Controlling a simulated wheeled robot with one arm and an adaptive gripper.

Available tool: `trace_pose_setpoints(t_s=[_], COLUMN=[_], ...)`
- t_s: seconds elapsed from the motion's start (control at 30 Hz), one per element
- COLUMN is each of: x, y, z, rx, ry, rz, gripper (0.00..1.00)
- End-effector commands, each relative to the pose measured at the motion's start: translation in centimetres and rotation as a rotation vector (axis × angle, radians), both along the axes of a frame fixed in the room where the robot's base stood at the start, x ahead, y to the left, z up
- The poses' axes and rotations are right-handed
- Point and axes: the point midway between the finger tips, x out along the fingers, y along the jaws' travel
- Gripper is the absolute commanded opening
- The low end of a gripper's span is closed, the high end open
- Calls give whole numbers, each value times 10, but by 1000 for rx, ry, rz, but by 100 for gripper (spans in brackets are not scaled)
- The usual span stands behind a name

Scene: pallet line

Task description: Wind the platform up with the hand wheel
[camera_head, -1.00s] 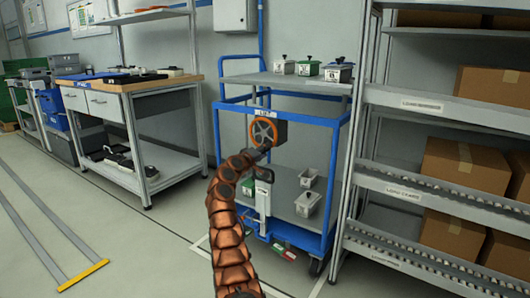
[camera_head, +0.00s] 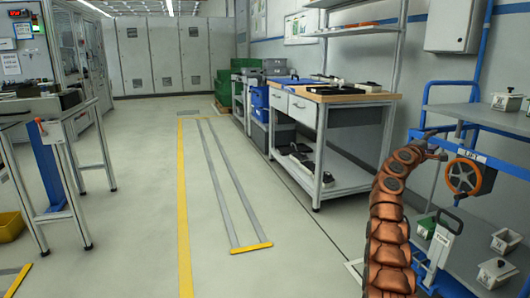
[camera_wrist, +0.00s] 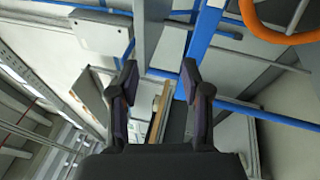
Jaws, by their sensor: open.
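The hand wheel (camera_head: 463,176), with an orange rim and dark spokes, is on a dark box labelled LIFT on a blue trolley at the right of the head view. Its orange rim (camera_wrist: 287,32) shows in the top right corner of the wrist view. My gripper (camera_head: 438,148) is up and to the left of the wheel, seemingly apart from it. In the wrist view my gripper (camera_wrist: 160,76) has its two fingers spread with nothing between them. A grey shelf (camera_head: 470,117) at the trolley's top carries small containers; I cannot tell whether it is the platform.
A workbench (camera_head: 345,92) with drawers stands behind and left of the trolley. Another table (camera_head: 40,103) is at the left. The marked floor between is clear.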

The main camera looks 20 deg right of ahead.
Motion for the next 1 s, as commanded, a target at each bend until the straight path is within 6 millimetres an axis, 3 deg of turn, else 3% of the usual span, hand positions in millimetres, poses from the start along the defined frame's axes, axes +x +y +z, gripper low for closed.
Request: trace_pose_setpoints(t_s=[0.03, 0.13, 0.5, 0.73, 1.0], x=[13, 38, 117, 148, 156], y=[14, 40, 157, 243, 350], z=[34, 74, 194, 241, 274], rx=[-44, -137, -525, -807, -1185], ry=[68, 217, 745, 1048, 1358], rz=[23, 62, 214, 309, 417], gripper=[48, 48, 48, 48, 48])
